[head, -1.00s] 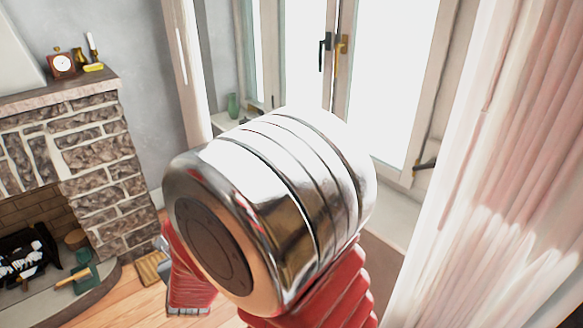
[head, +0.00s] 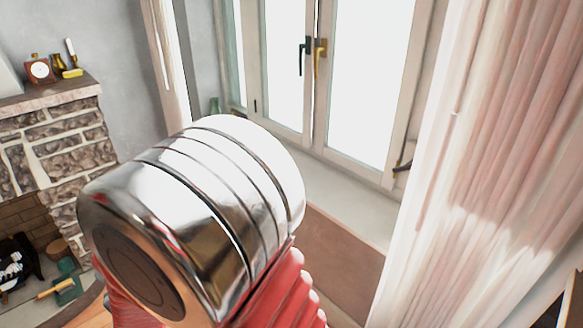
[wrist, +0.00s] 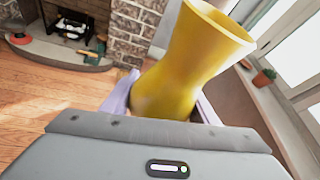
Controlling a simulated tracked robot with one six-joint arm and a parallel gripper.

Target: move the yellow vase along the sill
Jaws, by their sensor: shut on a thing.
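The yellow vase (wrist: 185,65) fills the upper middle of the wrist view, tilted in the picture with its flared mouth to the upper right. My gripper (wrist: 160,104) is shut on the vase, with pale lavender fingers on either side of its lower part. The vase's base is hidden behind the gripper body. The window sill (wrist: 265,108) runs down the right of the wrist view, and the vase appears to its left. The sill also shows below the window in the head view (head: 345,195). My arm hides the vase and gripper there.
A pink curtain (head: 480,170) hangs at the right. The stone fireplace (head: 60,140) is at the left. The near sill looks clear.

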